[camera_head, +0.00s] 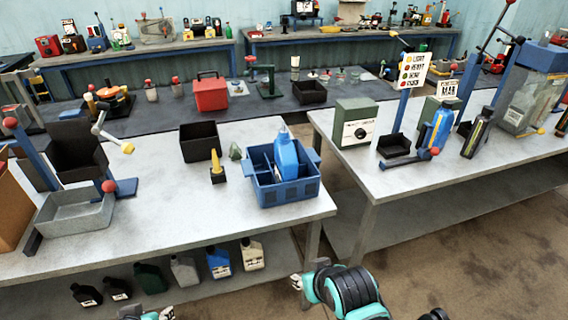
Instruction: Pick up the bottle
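A blue bottle (286,155) with a pale neck stands in a blue divided crate (287,195) near the right end of the left table. The crate hides its lower part. Another blue bottle (436,130) stands on the right table beside a dark bottle (478,134). Several more bottles stand on the shelf under the left table, one of them blue and white (219,262). My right gripper (297,283) is in front of and below the table edge, apart from the bottles. My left gripper (148,314) is cut off by the bottom edge. The opening of both is unclear.
A yellow-tipped black funnel-like item (217,167) and a black bin (200,141) stand left of the crate. A grey tray (76,212) and a lever stand are farther left. The left table's front middle is clear. A gap separates the tables.

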